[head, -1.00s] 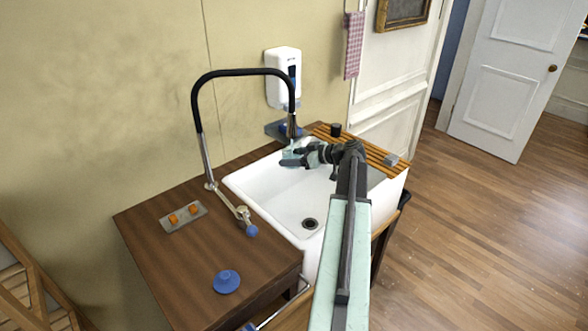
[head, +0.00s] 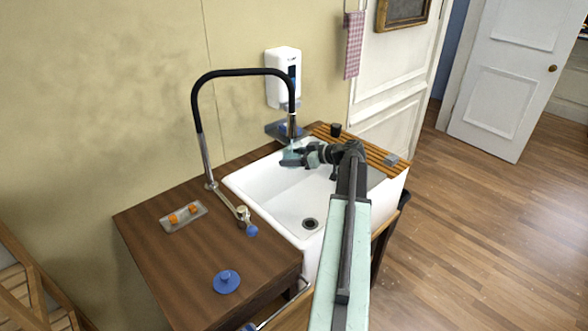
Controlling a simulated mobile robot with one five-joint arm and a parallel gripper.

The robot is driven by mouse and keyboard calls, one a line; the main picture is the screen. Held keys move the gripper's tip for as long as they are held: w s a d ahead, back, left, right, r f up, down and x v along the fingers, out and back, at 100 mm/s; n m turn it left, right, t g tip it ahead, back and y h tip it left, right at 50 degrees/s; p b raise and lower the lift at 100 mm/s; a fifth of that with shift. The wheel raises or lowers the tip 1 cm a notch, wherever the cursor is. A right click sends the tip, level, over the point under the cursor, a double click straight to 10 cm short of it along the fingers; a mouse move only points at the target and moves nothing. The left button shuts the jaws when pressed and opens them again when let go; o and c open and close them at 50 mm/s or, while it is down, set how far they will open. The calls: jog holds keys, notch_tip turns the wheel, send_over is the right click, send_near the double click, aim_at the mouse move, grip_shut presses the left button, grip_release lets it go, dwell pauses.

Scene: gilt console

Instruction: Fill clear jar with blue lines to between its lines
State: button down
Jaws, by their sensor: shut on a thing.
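My gripper (head: 297,157) is over the back part of the white sink (head: 270,190), below the end of the tap's spout (head: 292,122). It is shut on a small pale, clear thing, which looks like the clear jar (head: 291,151). The fingers hide much of it. Its blue lines and the level inside are too small to make out. The tap has a tall black hose arch (head: 240,72) and a lever with a blue knob (head: 252,230) at its base. I cannot tell whether water runs.
A blue plug-like disc (head: 227,282) and a small tray with orange pieces (head: 184,216) are on the wooden counter (head: 150,245). A slatted rack (head: 375,157) with a black item (head: 336,130) and a grey block (head: 391,160) spans the sink's right side. A white dispenser (head: 283,78) hangs on the wall.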

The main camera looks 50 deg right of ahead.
dwell(0.3)
jog(key=s+a, duration=0.5)
jog(key=shift+a, duration=0.2)
